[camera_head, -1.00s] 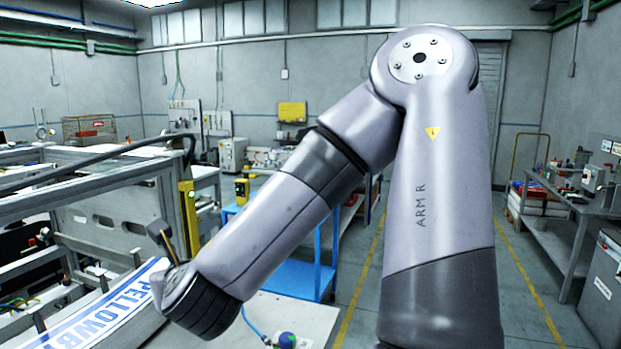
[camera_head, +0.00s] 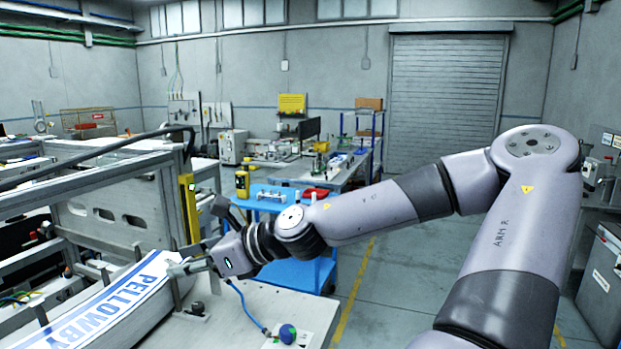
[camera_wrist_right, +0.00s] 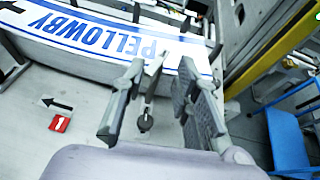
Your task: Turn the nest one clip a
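A curved label stack (camera_head: 112,305) with a white top face reading PELLOWBY in blue lies in the grey magazine at lower left. It also spans the top of the right wrist view (camera_wrist_right: 85,28). My right gripper (camera_head: 182,268) is at the stack's right end, above the light table. In the wrist view its two dark fingers (camera_wrist_right: 160,108) are apart. A slim metal lever with a dark round knob (camera_wrist_right: 145,122) shows between them; I cannot tell whether a finger touches it. I cannot identify the nest or a clip with certainty. My left gripper is not in view.
A yellow post (camera_head: 189,208) stands just behind the right gripper. A blue cart (camera_head: 300,272) is beyond the table (camera_head: 245,303). A red tag marked 1 (camera_wrist_right: 60,124) and a black arrow (camera_wrist_right: 57,104) lie near the stack.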

